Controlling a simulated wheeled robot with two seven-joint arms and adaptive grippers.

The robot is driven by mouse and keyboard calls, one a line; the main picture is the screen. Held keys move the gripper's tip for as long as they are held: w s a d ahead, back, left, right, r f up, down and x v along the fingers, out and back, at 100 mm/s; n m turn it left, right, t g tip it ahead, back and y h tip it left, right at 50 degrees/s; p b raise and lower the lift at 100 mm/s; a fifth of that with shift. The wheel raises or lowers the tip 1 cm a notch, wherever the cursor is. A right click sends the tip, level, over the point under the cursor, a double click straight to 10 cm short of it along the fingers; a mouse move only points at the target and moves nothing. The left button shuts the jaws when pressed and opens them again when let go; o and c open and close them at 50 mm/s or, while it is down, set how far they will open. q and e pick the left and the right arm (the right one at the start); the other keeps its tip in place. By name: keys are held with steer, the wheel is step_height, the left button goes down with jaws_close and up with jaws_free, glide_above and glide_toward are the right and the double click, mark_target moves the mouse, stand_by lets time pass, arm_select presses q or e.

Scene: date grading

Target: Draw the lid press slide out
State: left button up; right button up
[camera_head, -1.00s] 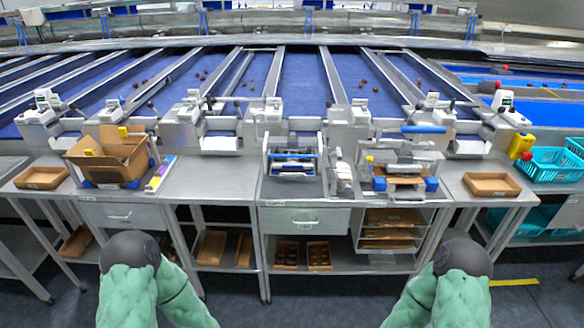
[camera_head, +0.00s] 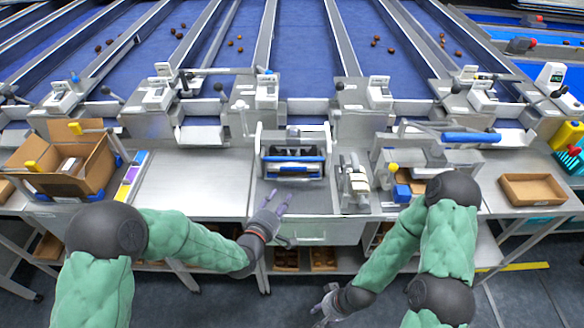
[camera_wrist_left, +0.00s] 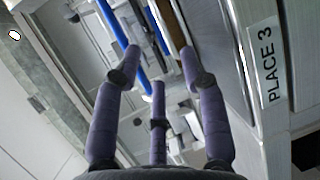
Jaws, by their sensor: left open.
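A bench device with two white side uprights and a blue front bar (camera_head: 292,159) stands at the middle of the bench. I cannot tell for sure that its blue-edged front is the lid press slide. My left gripper (camera_head: 286,218) is open and empty, in front of and below this device, near the bench's front edge. In the left wrist view its three spread fingers (camera_wrist_left: 155,75) point toward blue bars (camera_wrist_left: 134,45), with a gap still visible. My right gripper (camera_head: 320,306) is low in front of the bench, its fingers apart and empty.
A lever machine with a blue handle (camera_head: 470,137) stands right of centre, beside a small metal stand (camera_head: 354,185). An open carton (camera_head: 62,170) is at left, a shallow brown tray (camera_head: 533,188) at right. Bare bench (camera_head: 190,185) lies left of the centre device. A "PLACE 3" label (camera_wrist_left: 265,65) shows up close.

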mark_target(294, 180)
arm_select(q)
steer(key=shift+w+d+f, duration=0.15)
steer(key=shift+w+d, duration=0.2)
steer(key=shift+w, duration=0.2)
steer(key=b+x, duration=0.2)
steer(key=x, duration=0.7)
steer(key=shift+w, duration=0.15)
jaws_close()
